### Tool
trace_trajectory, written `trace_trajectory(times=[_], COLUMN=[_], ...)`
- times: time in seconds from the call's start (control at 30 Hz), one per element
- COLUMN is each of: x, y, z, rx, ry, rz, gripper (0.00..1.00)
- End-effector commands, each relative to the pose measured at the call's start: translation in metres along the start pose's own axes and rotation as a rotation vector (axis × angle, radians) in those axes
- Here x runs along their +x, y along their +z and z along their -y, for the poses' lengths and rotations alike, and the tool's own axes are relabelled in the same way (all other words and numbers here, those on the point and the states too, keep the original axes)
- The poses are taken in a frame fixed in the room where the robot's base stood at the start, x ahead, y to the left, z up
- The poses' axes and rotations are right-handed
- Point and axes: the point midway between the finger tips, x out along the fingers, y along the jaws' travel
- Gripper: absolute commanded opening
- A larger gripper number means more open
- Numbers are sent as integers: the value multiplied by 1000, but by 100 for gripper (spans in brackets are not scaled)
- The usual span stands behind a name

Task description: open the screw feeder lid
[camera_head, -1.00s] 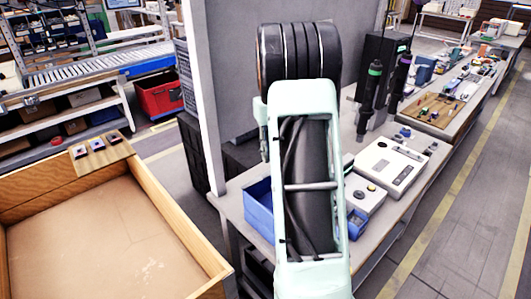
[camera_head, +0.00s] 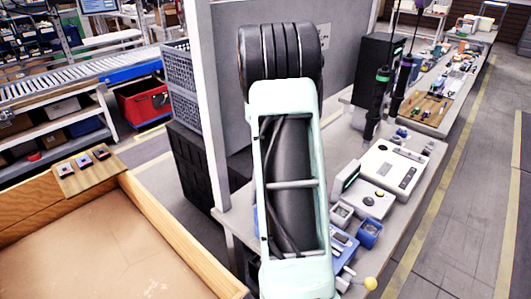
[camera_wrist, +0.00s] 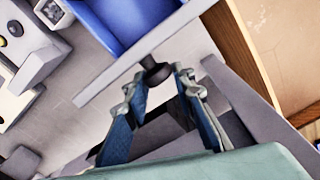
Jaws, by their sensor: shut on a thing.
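In the head view my arm hides my gripper. In the wrist view my gripper (camera_wrist: 157,82) is shut on a small dark round piece (camera_wrist: 156,73) at its fingertips. I cannot tell what this piece belongs to. On the workbench (camera_head: 433,157) in the head view, a white boxy device (camera_head: 388,168) with a dark panel stands beside a smaller white unit with a dark round knob (camera_head: 371,202). I cannot tell which one is the screw feeder, and I see no lid clearly. Part of white equipment (camera_wrist: 32,50) shows at the left of the wrist view.
Blue bins (camera_head: 369,233) stand beside my arm at the bench's near side. Black screwdrivers (camera_head: 377,100) hang over the bench. A wooden crate (camera_head: 170,225) stands at left. The aisle at right is clear.

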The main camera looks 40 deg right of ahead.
Motion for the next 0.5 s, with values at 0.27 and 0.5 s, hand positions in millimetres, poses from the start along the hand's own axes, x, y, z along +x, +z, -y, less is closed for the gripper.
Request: trace_trajectory(times=[0.27, 0.5], x=[13, 21], y=[-18, -31], z=[20, 26], rx=[-7, -10], ry=[-20, -1], rz=[13, 58], gripper=[0, 0])
